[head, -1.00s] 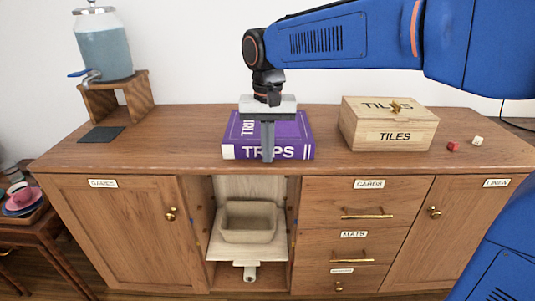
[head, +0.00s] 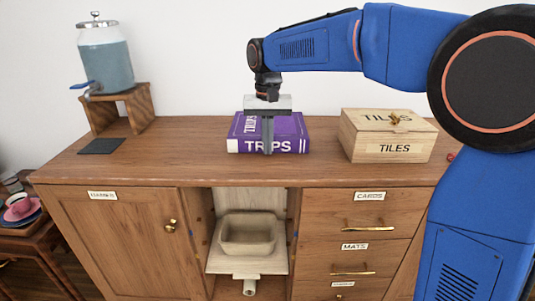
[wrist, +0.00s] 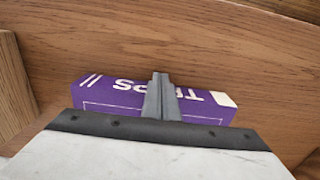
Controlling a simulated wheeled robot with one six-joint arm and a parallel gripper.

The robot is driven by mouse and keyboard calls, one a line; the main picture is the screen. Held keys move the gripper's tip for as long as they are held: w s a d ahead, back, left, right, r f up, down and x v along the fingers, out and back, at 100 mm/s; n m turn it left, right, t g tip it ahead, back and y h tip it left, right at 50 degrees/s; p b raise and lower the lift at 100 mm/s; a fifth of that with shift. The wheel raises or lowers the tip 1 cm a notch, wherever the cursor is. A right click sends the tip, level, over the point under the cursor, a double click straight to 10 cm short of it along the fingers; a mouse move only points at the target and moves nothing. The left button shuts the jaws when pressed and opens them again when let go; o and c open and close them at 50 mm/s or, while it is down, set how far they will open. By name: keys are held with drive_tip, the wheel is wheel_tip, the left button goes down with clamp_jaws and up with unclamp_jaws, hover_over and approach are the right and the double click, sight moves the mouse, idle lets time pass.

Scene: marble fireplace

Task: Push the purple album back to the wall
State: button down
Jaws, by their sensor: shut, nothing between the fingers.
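The purple album (head: 290,131), with TRIPS in white on its spine, lies flat on the wooden sideboard top (head: 190,160), spine facing forward. Its far edge is near the white wall (head: 210,60); whether it touches the wall is hidden. My gripper (head: 268,152) points down, shut and empty, its fingers in front of the middle of the spine. They appear to touch it. In the wrist view the album (wrist: 105,97) shows upside down, with the gripper's fingers (wrist: 160,78) across its lettering.
A wooden TILES box (head: 388,140) stands right of the album, with a gap between. A drink dispenser (head: 106,60) on a wooden stand (head: 138,108) and a dark mat (head: 101,146) are at left. The sideboard top in front of the album is clear.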

drive_tip(key=w, duration=0.6)
drive_tip(key=shift+d, duration=0.15)
drive_tip(key=shift+s, duration=0.2)
